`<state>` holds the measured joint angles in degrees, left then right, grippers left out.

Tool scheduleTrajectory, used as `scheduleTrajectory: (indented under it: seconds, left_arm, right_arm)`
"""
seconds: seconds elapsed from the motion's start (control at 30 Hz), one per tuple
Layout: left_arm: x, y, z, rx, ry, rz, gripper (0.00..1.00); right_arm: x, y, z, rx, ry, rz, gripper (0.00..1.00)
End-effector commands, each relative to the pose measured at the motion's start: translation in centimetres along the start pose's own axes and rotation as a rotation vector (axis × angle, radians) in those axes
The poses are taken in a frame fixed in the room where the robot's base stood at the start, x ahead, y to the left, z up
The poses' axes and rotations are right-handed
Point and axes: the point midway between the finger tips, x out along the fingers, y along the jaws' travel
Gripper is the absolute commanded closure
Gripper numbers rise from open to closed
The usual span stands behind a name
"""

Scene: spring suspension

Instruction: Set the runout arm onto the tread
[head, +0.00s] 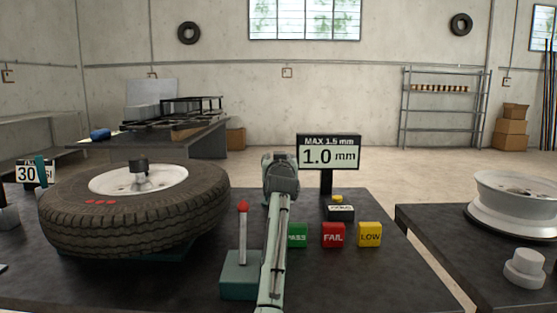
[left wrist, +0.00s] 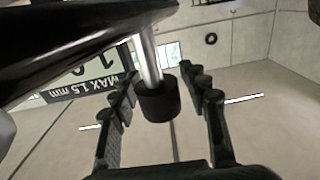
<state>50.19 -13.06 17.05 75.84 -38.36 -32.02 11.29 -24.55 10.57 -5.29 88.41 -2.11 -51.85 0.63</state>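The likely runout arm is a grey upright post with a red tip (head: 243,215) on a teal base block (head: 240,275), in the head view. It stands to the right of the tire's tread (head: 130,235), apart from it. The tire lies flat on its rim, with a black cap on the hub (head: 138,164). My left gripper (left wrist: 160,90) is open in the left wrist view. A black cylinder on a silver rod (left wrist: 158,103) shows between its fingers, with gaps on both sides. I cannot tell which part this is. My right gripper is not in view.
A sign reading 1.0 mm (head: 329,155) stands behind green (head: 297,235), red (head: 333,235) and yellow (head: 370,235) blocks. One of my arms rises between the post and the blocks. A white rim (head: 520,200) lies on the right table. The dark table's right front is clear.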

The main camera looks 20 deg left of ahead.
Motion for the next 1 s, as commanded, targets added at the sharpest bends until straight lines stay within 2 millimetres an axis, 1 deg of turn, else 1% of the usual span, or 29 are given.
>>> scheduleTrajectory:
  seconds: [0.2, 0.33, 0.47, 0.6, 0.7, 0.83, 1.0]
  left_arm:
    - [-0.1, -0.1, -0.1, 0.000, 0.001, -0.001, 0.55]
    - [-1.2, 0.0, -0.1, 0.001, 0.003, -0.001, 0.55]
    - [-3.7, 0.0, 0.0, -0.001, 0.002, 0.000, 0.55]
    - [-6.8, 0.0, 0.0, -0.002, 0.001, 0.000, 0.55]
    - [-8.8, 0.0, 0.1, -0.002, 0.000, 0.000, 0.55]
    - [-10.7, 0.0, 0.0, -0.002, 0.001, 0.000, 0.55]
    - [-11.9, 0.0, 0.0, 0.000, 0.001, 0.000, 0.55]
  right_arm:
    - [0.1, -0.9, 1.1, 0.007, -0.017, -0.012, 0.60]
    - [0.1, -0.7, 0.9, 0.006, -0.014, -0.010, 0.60]
    - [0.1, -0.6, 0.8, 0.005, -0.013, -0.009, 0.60]
    - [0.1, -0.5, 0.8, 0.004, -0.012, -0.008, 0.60]
    - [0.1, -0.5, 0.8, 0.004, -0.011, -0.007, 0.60]
    - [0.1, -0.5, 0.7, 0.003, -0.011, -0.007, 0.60]
    - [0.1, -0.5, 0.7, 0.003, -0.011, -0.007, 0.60]
